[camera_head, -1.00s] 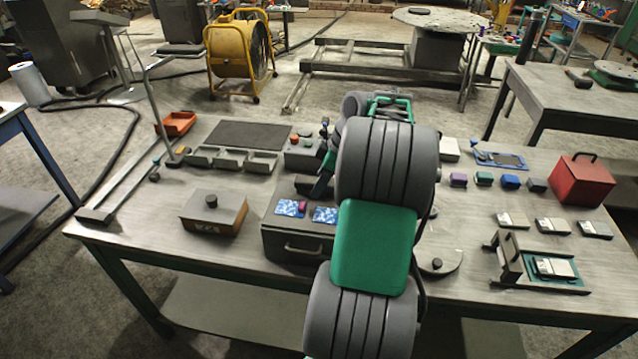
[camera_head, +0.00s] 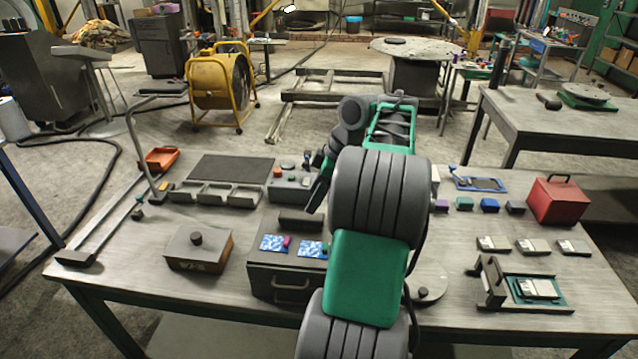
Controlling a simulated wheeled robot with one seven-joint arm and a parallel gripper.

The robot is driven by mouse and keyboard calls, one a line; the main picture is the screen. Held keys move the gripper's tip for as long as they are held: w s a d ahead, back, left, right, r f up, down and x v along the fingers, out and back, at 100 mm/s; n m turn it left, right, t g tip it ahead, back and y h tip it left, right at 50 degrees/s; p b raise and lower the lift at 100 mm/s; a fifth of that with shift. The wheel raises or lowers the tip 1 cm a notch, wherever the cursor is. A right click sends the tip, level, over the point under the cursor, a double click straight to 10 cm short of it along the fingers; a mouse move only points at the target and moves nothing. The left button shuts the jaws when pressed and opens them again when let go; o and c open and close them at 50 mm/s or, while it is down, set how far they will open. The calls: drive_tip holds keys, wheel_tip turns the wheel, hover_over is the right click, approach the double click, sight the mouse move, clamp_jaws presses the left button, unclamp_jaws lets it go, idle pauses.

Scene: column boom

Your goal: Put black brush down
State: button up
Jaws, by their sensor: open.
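A dark block-shaped item (camera_head: 300,220), which may be the black brush, lies on the rear top of the grey drawer box (camera_head: 291,290) on the table. My gripper (camera_head: 316,194) is at the end of my arm, pointing down just above and to the right of this dark item. Its fingers are small and dark here, and they are open. I see nothing held between them. My arm's large grey and green links hide part of the table right of the box.
Two blue-patterned cards and a small pink piece lie on the box top. A lidded box (camera_head: 198,250) stands to the left. Grey trays (camera_head: 215,195) and a dark mat (camera_head: 231,169) lie behind. A red box (camera_head: 558,200) stands at the right.

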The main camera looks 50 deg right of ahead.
drive_tip(key=w+a+r+m, duration=0.2)
drive_tip(key=a+r, duration=0.1)
drive_tip(key=a, duration=0.9)
drive_tip(key=w+a+r+m, duration=0.2)
drive_tip(key=a+r, duration=0.1)
drive_tip(key=a, duration=0.8)
drive_tip(key=s+a+f+m+h, duration=0.2)
drive_tip(key=s+a+f, duration=0.4)
drive_tip(key=s+a, duration=0.4)
drive_tip(key=shift+s+a+f+m+t+h+p, duration=0.2)
drive_tip(key=shift+s+m+t+h+p, duration=0.25)
drive_tip(key=shift+m, duration=0.35)
drive_tip(key=shift+o, duration=0.4)
